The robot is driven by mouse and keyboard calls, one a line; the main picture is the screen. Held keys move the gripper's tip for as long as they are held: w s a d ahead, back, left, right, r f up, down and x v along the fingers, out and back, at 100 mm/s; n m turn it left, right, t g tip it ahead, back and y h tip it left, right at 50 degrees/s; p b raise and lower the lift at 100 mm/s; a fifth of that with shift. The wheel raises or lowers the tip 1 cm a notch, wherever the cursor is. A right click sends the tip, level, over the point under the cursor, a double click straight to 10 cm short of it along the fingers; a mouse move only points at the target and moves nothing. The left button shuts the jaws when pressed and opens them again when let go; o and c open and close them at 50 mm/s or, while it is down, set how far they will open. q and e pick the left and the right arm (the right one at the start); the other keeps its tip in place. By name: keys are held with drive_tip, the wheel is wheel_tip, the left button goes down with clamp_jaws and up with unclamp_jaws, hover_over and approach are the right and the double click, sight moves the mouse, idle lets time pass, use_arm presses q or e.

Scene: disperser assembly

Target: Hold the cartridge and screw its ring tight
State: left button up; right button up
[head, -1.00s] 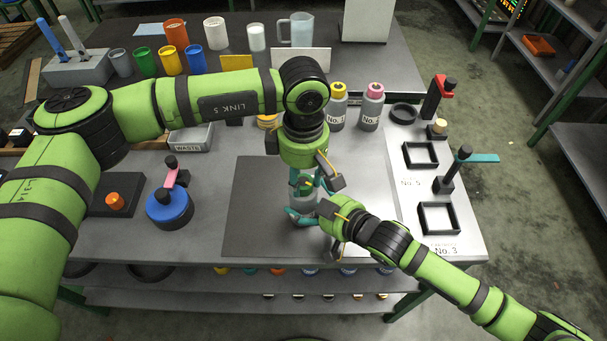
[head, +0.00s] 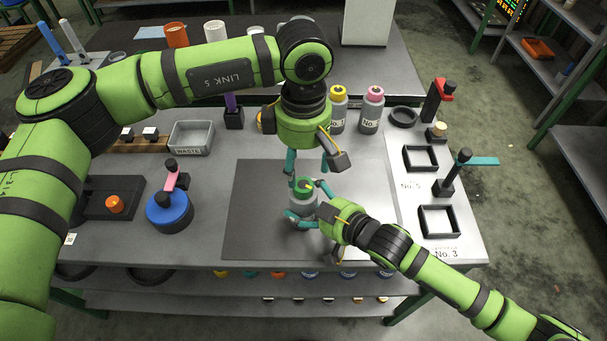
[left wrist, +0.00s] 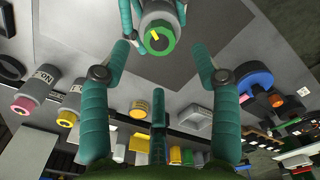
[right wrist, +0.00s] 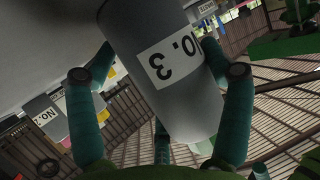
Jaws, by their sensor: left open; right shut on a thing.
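The cartridge (head: 303,203) is a grey cylinder with a green ring (head: 303,187) on top, upright over the dark mat. Its label reads No. 3 in the right wrist view (right wrist: 165,68). My right gripper (head: 309,203) is shut around its body from the right. My left gripper (head: 308,163) points down above the ring, open and empty. In the left wrist view the green ring (left wrist: 160,40), with a yellow mark, shows beyond the spread fingers, apart from them. Whether the cartridge touches the mat is unclear.
Two bottles with a yellow (head: 338,88) and a pink ring (head: 374,90) stand behind to the right. Square black frames (head: 438,219) lie at the right. A blue round fixture (head: 170,212) and the waste tray (head: 191,137) are at the left. The dark mat (head: 255,210) is otherwise clear.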

sight(303, 185)
use_arm(q)
wheel_tip(303, 185, up, 6)
drive_tip(key=shift+r, duration=0.15)
use_arm(e)
drive_tip(key=shift+f, duration=0.1)
drive_tip(key=o, duration=1.5)
